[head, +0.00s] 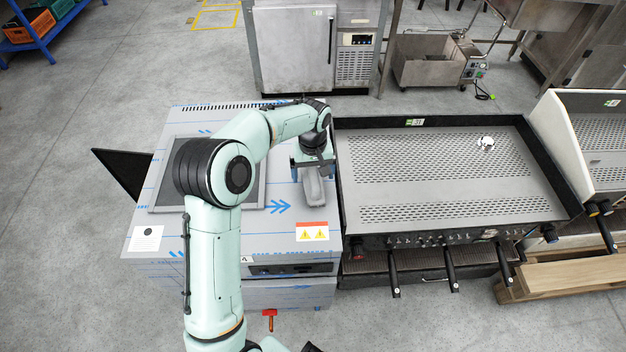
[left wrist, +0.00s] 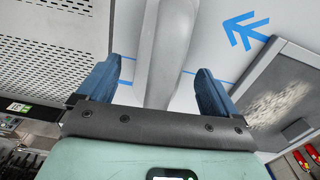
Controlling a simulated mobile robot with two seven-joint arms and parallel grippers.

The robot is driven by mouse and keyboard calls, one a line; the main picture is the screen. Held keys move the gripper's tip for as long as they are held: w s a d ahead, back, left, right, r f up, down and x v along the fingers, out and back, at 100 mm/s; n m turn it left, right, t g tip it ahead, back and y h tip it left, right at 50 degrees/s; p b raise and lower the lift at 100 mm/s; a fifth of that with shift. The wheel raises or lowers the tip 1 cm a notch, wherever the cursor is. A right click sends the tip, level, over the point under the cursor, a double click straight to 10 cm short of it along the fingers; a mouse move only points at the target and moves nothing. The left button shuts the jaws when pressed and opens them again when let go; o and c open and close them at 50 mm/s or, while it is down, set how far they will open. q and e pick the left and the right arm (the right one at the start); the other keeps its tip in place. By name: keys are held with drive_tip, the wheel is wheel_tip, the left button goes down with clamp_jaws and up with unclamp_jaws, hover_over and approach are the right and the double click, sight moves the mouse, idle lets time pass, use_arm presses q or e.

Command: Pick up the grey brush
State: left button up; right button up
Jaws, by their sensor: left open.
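The grey brush (head: 315,190) lies on the steel top of the blue-marked appliance (head: 285,230), near its right side. In the left wrist view the smooth grey brush (left wrist: 168,45) runs between my fingers. My left gripper (head: 312,168) is over the far part of the brush. In the left wrist view my left gripper (left wrist: 160,68) is open, with one blue finger on each side of the brush and a visible gap on both sides. The part of the brush under the gripper body is hidden. My right gripper is not in view.
A large griddle with a perforated plate (head: 440,175) stands close on the right, its raised rim beside the brush. A dark-framed panel (head: 180,195) is set in the appliance top on the left. A steel cabinet (head: 295,55) stands behind.

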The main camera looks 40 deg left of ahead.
use_arm(q)
drive_tip(key=shift+f, duration=0.65)
drive_tip(key=c, duration=1.2)
drive_tip(key=shift+r, duration=0.15)
wheel_tip(320, 180, up, 20)
drive_tip(key=p, duration=0.3)
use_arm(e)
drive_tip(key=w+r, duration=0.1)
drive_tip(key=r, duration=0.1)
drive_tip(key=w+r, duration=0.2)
use_arm(q)
drive_tip(key=shift+o, duration=0.9)
drive_tip(key=shift+f, duration=0.25)
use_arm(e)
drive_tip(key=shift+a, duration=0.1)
